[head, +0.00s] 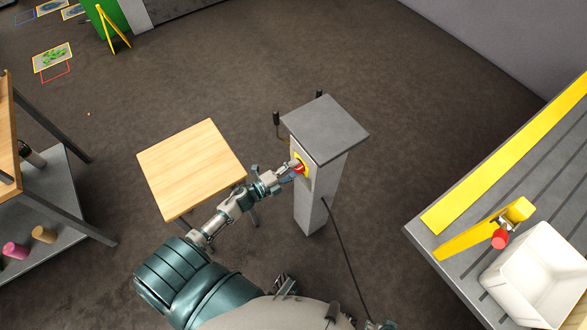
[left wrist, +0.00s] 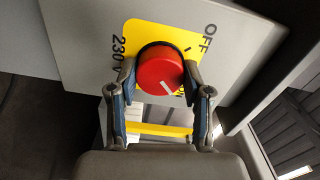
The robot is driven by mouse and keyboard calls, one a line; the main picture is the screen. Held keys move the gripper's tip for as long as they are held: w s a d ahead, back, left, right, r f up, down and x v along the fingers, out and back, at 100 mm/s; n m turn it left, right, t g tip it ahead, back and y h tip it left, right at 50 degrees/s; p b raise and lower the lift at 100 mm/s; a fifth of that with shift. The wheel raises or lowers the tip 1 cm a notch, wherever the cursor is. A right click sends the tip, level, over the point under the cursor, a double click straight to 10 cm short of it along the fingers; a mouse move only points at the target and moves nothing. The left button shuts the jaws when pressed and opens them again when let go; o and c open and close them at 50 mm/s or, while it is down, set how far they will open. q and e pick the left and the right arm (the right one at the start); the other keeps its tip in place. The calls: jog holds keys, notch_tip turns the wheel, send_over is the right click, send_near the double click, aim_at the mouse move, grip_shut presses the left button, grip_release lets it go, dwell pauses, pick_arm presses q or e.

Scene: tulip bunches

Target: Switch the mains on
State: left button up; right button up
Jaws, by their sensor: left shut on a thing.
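The mains switch is a round red knob (left wrist: 160,70) on a yellow plate (left wrist: 140,32) marked OFF and 230 V, with more lettering partly hidden. The knob's white line points down and to the right in the left wrist view, away from OFF. The plate is on the side of a grey pedestal (head: 318,190) with a dark flat top. My left gripper (left wrist: 160,78) is shut on the knob, one finger on each side. In the head view my left gripper (head: 290,172) reaches the red knob (head: 300,168) from the left.
A small wooden table (head: 190,165) stands left of the pedestal, close to my left arm. A black cable (head: 345,255) runs down from the pedestal. A grey bench (head: 480,215) with a white bin (head: 540,275) is at right. Shelving (head: 50,200) is at left.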

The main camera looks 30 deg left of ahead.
pick_arm(q)
jog(key=shift+s+f, duration=0.1)
jog(key=shift+f, duration=0.1)
jog(key=o, duration=1.2)
jog(key=shift+c, duration=0.2)
jog(key=shift+r, duration=0.1)
jog(key=v, duration=1.1)
jog(key=shift+s+a, duration=0.15)
jog(key=shift+s, duration=0.2)
